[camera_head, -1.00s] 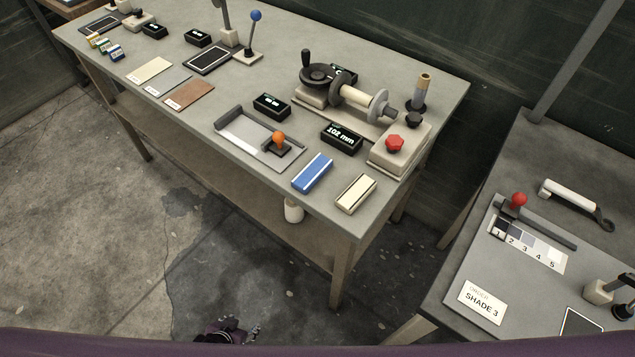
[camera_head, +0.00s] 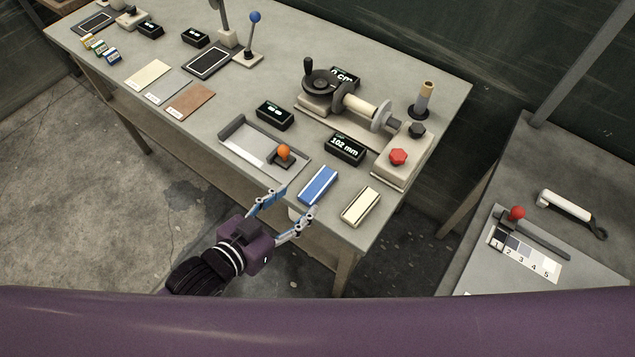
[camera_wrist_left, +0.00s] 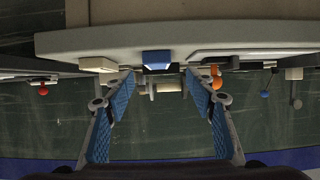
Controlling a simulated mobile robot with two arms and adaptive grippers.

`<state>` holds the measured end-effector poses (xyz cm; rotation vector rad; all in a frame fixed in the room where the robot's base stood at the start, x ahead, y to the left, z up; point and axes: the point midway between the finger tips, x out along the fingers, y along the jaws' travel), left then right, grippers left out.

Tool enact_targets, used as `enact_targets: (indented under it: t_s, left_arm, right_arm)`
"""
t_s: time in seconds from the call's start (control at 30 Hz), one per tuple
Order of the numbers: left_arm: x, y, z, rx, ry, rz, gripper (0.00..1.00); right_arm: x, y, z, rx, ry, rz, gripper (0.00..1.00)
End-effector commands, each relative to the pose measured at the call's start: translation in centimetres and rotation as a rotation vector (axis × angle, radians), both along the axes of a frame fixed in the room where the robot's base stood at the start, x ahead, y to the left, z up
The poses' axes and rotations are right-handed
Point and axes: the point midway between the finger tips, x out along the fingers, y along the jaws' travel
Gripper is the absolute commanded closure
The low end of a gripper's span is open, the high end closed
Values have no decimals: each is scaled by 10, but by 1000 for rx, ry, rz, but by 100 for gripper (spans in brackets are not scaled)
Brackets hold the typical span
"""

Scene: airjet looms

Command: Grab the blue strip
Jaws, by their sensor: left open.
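The blue strip (camera_head: 318,186) lies near the front edge of the long grey table, with a white band along its front side. My left gripper (camera_head: 284,208) is open and empty just in front of that edge, its blue-padded fingers pointing toward the strip but apart from it. In the left wrist view, which looks upside down, the blue strip (camera_wrist_left: 157,60) appears ahead between the two open fingers (camera_wrist_left: 160,88). My right gripper is not in view.
A cream strip (camera_head: 361,206) lies right of the blue one. A tray with an orange knob (camera_head: 284,152) is to its left. A display reading 102 mm (camera_head: 345,148) and a winding device with a red knob (camera_head: 398,157) stand behind.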

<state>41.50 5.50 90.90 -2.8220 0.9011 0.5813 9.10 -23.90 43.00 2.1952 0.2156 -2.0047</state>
Motion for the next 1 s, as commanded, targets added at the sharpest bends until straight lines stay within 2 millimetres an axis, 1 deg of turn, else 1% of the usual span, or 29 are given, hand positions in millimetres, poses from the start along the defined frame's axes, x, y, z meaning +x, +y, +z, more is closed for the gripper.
enact_targets:
  t_s: [0.03, 0.13, 0.37, 0.47, 0.57, 0.7, 0.83, 1.0]
  left_arm:
    - [1, -2, 1, -6, -7, -6, 49]
    - [8, -7, -1, -11, -11, -9, 49]
    - [24, -19, -8, -11, -11, -8, 49]
    - [32, -26, -10, -10, -10, -8, 49]
    - [43, -33, -15, -10, -11, -8, 49]
    - [54, -42, -23, -9, -11, -8, 49]
    - [58, -45, -26, -10, -10, -9, 49]
    - [58, -45, -27, -10, -10, -9, 49]
  right_arm:
    - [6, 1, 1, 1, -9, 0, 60]
    - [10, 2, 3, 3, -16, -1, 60]
    - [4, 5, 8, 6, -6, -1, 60]
    - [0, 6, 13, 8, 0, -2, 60]
    - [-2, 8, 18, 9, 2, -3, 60]
    - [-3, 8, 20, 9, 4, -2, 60]
    - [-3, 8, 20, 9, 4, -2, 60]
    - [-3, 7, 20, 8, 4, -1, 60]
